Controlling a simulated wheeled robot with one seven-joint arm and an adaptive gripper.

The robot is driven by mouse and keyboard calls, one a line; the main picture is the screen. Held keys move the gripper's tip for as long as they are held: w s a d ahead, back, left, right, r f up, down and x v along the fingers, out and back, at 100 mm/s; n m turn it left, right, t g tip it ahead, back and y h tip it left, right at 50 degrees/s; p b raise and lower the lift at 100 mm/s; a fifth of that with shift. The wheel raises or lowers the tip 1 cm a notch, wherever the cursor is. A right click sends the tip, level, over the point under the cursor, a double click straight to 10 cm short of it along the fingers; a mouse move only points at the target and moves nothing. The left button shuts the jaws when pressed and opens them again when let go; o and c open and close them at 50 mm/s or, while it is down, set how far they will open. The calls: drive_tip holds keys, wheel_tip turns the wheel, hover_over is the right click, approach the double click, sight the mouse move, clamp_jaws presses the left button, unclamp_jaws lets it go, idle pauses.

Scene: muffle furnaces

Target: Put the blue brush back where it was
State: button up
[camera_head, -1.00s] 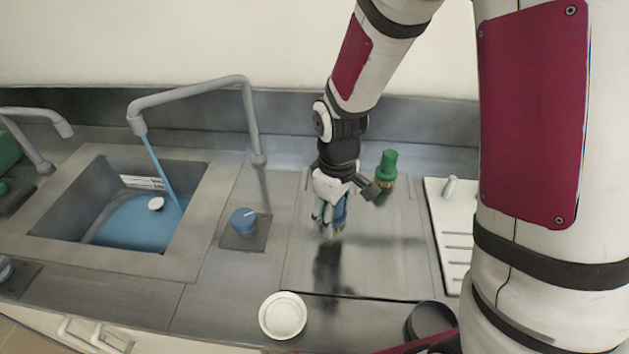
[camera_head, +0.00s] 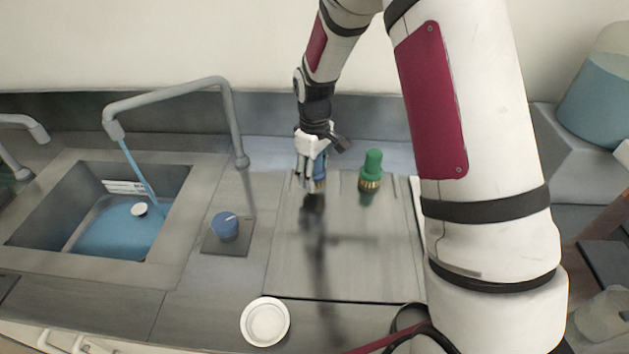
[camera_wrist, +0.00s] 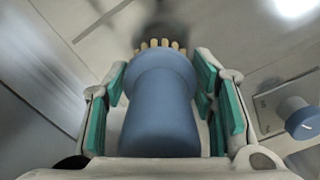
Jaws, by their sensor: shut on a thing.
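My gripper (camera_head: 312,183) is shut on the blue brush (camera_head: 320,172), which is partly hidden by the fingers in the head view. In the wrist view the brush (camera_wrist: 160,105) sits between the green finger pads, its pale bristles pointing away from me. It is held over the back left part of the grey counter panel, with a dark shadow below it. I cannot tell how far its bristles are above the panel. A green brush (camera_head: 371,170) stands upright on the panel to the right of my gripper, apart from it.
A sink (camera_head: 52,221) with blue water and a running faucet (camera_head: 172,92) is at the left. A blue knob (camera_head: 224,226) is left of the panel. A white dish (camera_head: 265,321) stands at the front. The middle of the panel (camera_head: 350,255) is clear.

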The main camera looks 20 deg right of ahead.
drive_tip(key=shift+w+d, duration=0.1)
drive_tip(key=shift+w, duration=0.1)
drive_tip(key=shift+f, duration=1.75)
drive_tip(key=shift+f, duration=0.15)
drive_tip(key=o, duration=1.1)
